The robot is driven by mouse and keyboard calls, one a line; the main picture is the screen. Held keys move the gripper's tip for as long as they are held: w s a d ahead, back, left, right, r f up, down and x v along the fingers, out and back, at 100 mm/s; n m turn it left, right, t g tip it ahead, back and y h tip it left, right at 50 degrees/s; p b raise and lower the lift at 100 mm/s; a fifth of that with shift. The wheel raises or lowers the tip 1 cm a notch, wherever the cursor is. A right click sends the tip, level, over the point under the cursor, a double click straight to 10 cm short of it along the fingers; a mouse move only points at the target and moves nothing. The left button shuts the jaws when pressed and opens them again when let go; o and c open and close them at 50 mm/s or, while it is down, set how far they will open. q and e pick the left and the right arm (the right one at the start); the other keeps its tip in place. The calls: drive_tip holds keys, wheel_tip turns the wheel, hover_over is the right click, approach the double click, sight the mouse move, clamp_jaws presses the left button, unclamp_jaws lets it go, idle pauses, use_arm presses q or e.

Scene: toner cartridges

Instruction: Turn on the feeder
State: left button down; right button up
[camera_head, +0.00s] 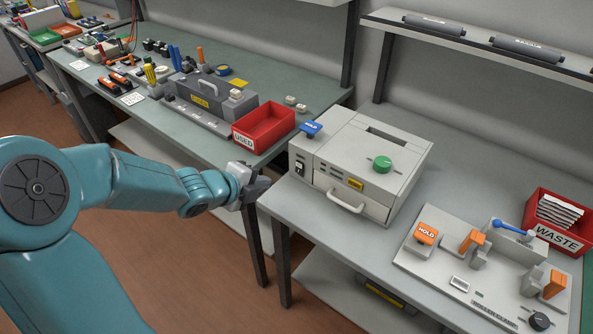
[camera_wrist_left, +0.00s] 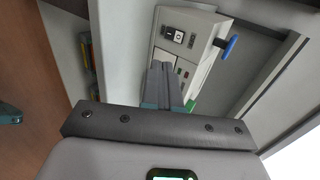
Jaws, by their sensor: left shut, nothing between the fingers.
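A light grey boxy machine (camera_head: 345,165), which I take to be the feeder, stands on the right-hand bench. A small black rocker switch (camera_head: 299,168) is on the left of its front face. The switch (camera_wrist_left: 178,37) also shows in the left wrist view, near the top middle. My left gripper (camera_head: 263,185) is shut and empty, a little left of the switch and apart from it. In the left wrist view the closed fingers (camera_wrist_left: 163,80) point toward the machine's front (camera_wrist_left: 190,60), below the switch. My right gripper is not in view.
The machine has a blue handle (camera_head: 311,129), a green knob (camera_head: 382,163) and a front pull handle (camera_head: 346,203). A red USED bin (camera_head: 263,127) sits on the left bench. A fixture plate (camera_head: 440,265) and red WASTE bin (camera_head: 557,222) are at right.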

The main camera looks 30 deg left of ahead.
use_arm(q)
drive_tip(key=shift+a+f, duration=0.1)
drive_tip(key=shift+a, duration=0.05)
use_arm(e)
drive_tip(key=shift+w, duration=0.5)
use_arm(q)
drive_tip(key=shift+s, duration=0.15)
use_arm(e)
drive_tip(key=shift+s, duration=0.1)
use_arm(q)
drive_tip(key=b, duration=0.3)
approach(298, 172)
drive_tip(key=f, duration=0.2)
drive_tip(key=shift+w+f, duration=0.3)
drive_tip(key=shift+f, duration=0.1)
drive_tip(key=shift+w+d+f+p, duration=0.1)
drive_tip(key=shift+w+p, duration=0.15)
drive_tip(key=shift+w, duration=0.5)
drive_tip(key=shift+w+d+f+p, duration=0.1)
drive_tip(key=shift+w+f+p, duration=0.1)
drive_tip(key=shift+w, duration=0.6)
drive_tip(key=shift+w+d+f+p, duration=0.1)
drive_tip(key=shift+w+p, duration=0.15)
drive_tip(key=shift+w, duration=0.5)
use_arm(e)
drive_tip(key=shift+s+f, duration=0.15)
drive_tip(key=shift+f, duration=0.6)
